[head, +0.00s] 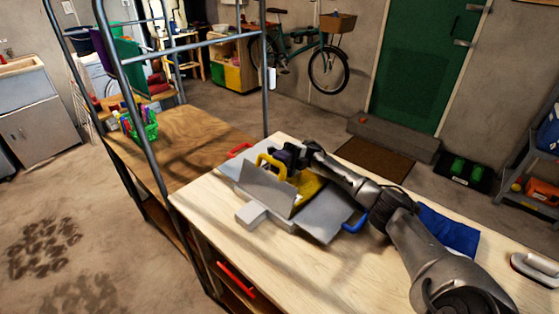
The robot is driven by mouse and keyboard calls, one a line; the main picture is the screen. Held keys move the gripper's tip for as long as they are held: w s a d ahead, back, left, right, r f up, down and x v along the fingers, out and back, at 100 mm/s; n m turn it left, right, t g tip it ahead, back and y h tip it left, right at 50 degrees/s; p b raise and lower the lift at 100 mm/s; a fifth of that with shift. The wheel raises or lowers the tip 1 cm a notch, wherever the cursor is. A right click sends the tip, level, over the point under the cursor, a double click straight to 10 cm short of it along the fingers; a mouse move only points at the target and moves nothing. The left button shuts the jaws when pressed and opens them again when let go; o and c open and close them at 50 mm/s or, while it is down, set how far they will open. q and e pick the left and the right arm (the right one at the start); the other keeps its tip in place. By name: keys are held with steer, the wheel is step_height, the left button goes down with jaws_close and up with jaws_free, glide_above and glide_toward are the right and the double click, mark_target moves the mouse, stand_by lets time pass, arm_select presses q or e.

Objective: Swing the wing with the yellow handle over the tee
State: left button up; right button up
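A grey folding board (322,215) lies on the light wooden worktop. Its wing with the yellow handle (268,190) stands tilted up from the board. The yellow handle (265,158) is at the wing's upper edge. The yellow tee (309,186) lies on the board, partly hidden behind the raised wing and my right arm. My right gripper (284,158) is at the yellow handle and appears shut on it; its dark fingertips are small and partly hidden. My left gripper is out of view.
The board also has a red handle (240,150) at the back left and a blue handle (355,222) at the right. A blue cloth (449,229) lies right of my forearm. The worktop's front left is clear.

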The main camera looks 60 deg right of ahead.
steer(key=shift+o, duration=0.2)
steer(key=shift+a+f, duration=0.15)
steer(key=shift+a, duration=0.05)
steer(key=s+d+r+p, duration=0.2)
steer(key=s+r+p, duration=0.3)
steer(key=s+r, duration=0.6)
steer(key=shift+s+r+p, duration=0.15)
steer(key=shift+s+p, duration=0.05)
steer(key=shift+p, duration=0.1)
stand_by(0.6)
stand_by(0.4)
